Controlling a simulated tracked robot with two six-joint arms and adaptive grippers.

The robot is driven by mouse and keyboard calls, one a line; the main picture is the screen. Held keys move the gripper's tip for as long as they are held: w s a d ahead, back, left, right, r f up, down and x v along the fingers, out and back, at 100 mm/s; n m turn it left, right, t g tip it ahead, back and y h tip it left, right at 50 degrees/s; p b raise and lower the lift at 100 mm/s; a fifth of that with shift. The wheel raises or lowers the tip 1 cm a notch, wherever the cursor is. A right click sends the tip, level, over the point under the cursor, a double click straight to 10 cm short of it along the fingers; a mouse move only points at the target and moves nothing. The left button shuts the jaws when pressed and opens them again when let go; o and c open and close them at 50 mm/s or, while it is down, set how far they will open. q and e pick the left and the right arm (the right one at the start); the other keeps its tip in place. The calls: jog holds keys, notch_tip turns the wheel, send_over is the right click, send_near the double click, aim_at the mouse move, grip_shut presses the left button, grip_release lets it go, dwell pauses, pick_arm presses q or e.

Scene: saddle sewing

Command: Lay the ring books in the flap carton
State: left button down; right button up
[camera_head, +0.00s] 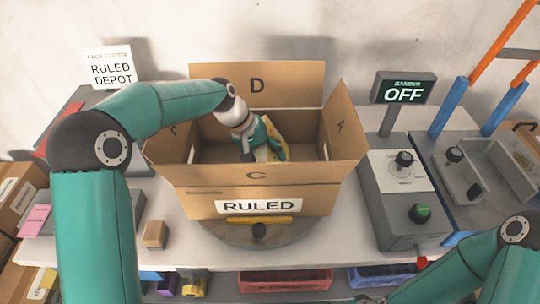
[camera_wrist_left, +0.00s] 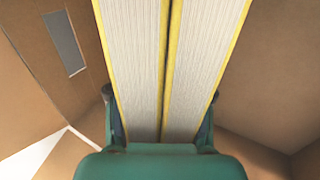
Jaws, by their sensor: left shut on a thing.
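The flap carton (camera_head: 205,200) stands open on a round turntable, its flaps lettered A, C and D spread outward and its front labelled RULED. My left gripper (camera_head: 262,146) reaches down into the carton's opening and is shut on yellow-edged ring books (camera_head: 272,151). In the left wrist view, two white page blocks with yellow covers, the ring books (camera_wrist_left: 140,60), stand side by side between the fingers of the left gripper (camera_wrist_left: 160,120). Brown carton walls surround them. The carton floor beneath the books is mostly hidden. My right arm shows at the lower right, but its gripper cannot be made out.
A control box (camera_head: 400,200) with a knob and green button, under an OFF display (camera_head: 404,90), stands right of the carton. A small brown block (camera_head: 155,234) lies front left. Red and blue crates sit below the table edge.

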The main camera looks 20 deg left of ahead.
pick_arm(q)
jog(key=c, duration=0.6)
grip_release()
jog(key=shift+o, duration=1.1)
jog(key=shift+f, duration=0.1)
jog(key=v, duration=1.2)
jog(key=shift+d, duration=0.1)
